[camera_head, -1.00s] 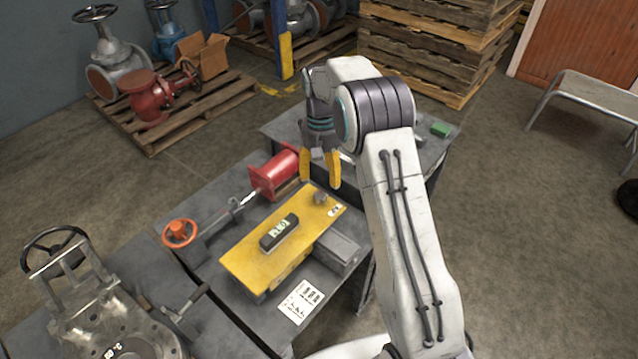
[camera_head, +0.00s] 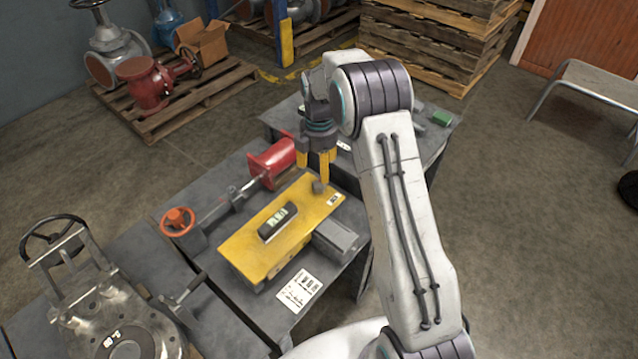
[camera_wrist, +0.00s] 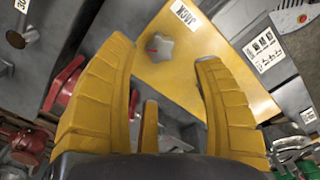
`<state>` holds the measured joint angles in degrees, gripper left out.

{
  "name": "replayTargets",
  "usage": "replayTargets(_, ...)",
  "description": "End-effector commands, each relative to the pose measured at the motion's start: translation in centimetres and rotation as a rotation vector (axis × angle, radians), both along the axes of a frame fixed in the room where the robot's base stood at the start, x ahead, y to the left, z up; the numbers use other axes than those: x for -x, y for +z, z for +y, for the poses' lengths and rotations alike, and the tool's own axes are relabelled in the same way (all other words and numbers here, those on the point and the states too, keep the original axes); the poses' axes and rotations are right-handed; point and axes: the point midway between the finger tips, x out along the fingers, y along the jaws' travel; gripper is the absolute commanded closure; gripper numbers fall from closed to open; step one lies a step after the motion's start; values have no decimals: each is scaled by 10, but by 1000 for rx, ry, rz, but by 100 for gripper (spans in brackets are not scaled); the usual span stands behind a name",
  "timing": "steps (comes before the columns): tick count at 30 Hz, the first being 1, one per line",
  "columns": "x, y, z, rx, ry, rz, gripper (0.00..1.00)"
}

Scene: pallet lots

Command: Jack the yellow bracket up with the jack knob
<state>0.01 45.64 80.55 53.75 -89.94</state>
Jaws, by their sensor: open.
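The yellow bracket (camera_head: 240,243) is a long block on the grey bench, and it also shows in the wrist view (camera_wrist: 180,80). The jack knob (camera_wrist: 159,46) is a small grey lobed knob with a red mark, on the bracket's top near its far right end. It also shows in the head view (camera_head: 319,187). My gripper (camera_head: 314,172) is open and points down over that end. In the wrist view its yellow fingers (camera_wrist: 163,52) stand apart, with the knob seen between their tips.
A black level with a green window (camera_head: 278,221) lies on the bracket. A red cylinder (camera_head: 271,163) and an orange handwheel (camera_head: 177,222) are beside it on the left. A grey block (camera_head: 335,238) and a printed card (camera_head: 299,291) are at its right and front.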

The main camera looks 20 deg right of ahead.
Motion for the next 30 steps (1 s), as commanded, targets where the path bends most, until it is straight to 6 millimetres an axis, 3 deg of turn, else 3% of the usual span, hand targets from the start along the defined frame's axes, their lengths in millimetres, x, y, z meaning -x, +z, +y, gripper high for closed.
replayTargets(5, 0, -8, 0, 0, 48, 3, 38)
replayTargets(21, 1, -66, 0, 0, 48, 3, 38)
replayTargets(30, 0, -73, 0, 0, 48, 1, 38)
